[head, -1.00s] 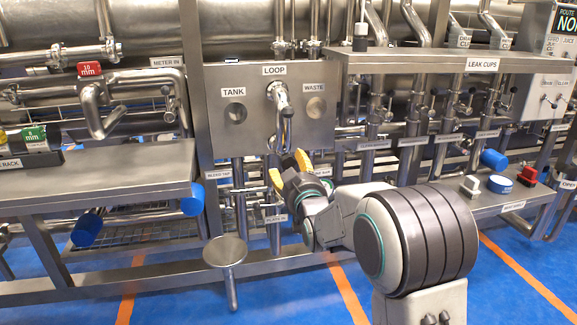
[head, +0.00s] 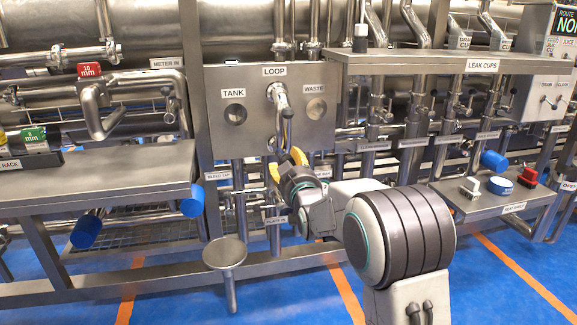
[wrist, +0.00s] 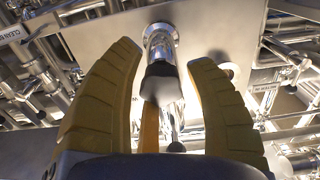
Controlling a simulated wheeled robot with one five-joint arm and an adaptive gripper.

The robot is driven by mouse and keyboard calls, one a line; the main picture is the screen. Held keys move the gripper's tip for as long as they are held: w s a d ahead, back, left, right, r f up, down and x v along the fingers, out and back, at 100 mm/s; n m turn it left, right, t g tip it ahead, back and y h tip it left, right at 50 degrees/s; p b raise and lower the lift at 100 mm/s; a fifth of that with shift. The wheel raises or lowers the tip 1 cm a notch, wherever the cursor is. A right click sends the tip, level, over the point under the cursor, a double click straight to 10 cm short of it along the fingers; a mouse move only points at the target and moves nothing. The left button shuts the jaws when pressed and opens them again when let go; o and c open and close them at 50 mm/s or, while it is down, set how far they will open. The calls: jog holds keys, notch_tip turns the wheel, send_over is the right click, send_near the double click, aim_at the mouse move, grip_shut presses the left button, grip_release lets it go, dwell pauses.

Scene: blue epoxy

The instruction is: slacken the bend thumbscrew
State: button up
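The bend (head: 280,97) is a shiny curved pipe at the port marked LOOP on the steel panel (head: 250,130). It hangs downward in front of the panel. In the wrist view the bend (wrist: 160,42) comes out of the panel and ends in a dark collar or knob (wrist: 162,83); I cannot tell whether this is the thumbscrew. My gripper (head: 286,164) is just below the bend, its yellow fingers pointing up. In the wrist view my gripper (wrist: 165,65) is open, with the dark part seen between the fingers, no clear contact.
Ports marked TANK (head: 235,114) and WASTE (head: 316,109) flank the bend. A steel bench (head: 110,175) stands at left, and a LEAK CUPS shelf (head: 420,62) at right. A round steel stool-like post (head: 224,252) stands low in front. Blue floor is open in front.

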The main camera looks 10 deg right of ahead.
jog(key=shift+f, duration=0.1)
jog(key=c, duration=0.9)
jog(key=shift+o, duration=0.2)
jog(key=shift+f+n+b, duration=0.3)
jog(key=shift+n+b, duration=0.1)
jog(key=shift+b, duration=0.35)
jog(key=shift+r+n+b, duration=0.1)
jog(key=shift+n+b, duration=0.45)
jog(key=shift+n, duration=0.25)
jog(key=o, duration=1.2)
jog(key=shift+r, duration=0.1)
jog(key=shift+c, duration=0.2)
jog(key=shift+r, duration=0.1)
